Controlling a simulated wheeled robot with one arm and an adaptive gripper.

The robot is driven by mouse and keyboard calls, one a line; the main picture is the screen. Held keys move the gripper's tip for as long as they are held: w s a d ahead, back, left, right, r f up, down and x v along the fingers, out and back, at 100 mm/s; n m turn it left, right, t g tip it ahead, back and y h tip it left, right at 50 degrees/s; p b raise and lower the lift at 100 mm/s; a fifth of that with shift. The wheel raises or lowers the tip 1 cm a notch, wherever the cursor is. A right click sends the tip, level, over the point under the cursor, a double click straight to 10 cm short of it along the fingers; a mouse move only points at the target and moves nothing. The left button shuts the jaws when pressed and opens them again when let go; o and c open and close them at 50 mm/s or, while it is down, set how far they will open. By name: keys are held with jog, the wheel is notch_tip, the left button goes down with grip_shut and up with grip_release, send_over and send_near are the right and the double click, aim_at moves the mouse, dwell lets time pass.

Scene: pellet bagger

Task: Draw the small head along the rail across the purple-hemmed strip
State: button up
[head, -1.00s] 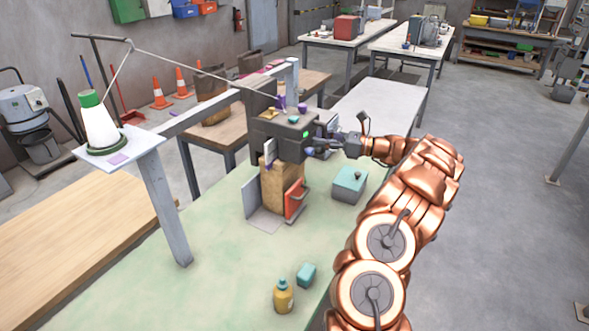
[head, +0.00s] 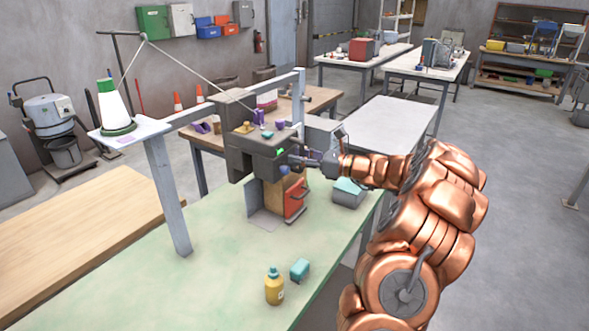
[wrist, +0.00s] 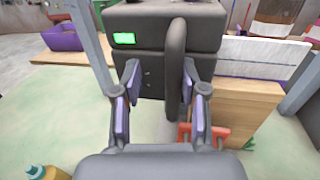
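The small head is a dark grey block (head: 262,142) with a green display, on a grey rail (head: 197,113). It also fills the upper middle of the wrist view (wrist: 145,45). Its upright dark handle (wrist: 176,65) stands between my gripper's (wrist: 160,78) fingers, nearer the right one, with a clear gap at the left one. My gripper is open at the head's right side in the head view (head: 308,160). The white strip with a purple hem (wrist: 262,58) shows right of the head in the wrist view, above a brown sack (wrist: 245,108); its part behind the head is hidden.
A red clamp (head: 295,200) stands at the sack's front. A thread runs from the cone (head: 113,105) to the head. A yellow bottle (head: 274,288), a teal block (head: 299,269) and a teal-topped box (head: 349,192) stand on the green table (head: 225,260), otherwise largely clear.

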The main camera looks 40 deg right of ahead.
jog(key=shift+s+a, duration=0.25)
jog(key=shift+a, duration=0.65)
jog(key=shift+w+a, duration=0.1)
jog(key=shift+a, duration=0.05)
jog(key=shift+v, duration=1.15)
jog(key=p+v, duration=0.2)
jog(key=v, duration=0.5)
jog(key=shift+w+r+p, duration=0.1)
jog(key=shift+p, duration=0.2)
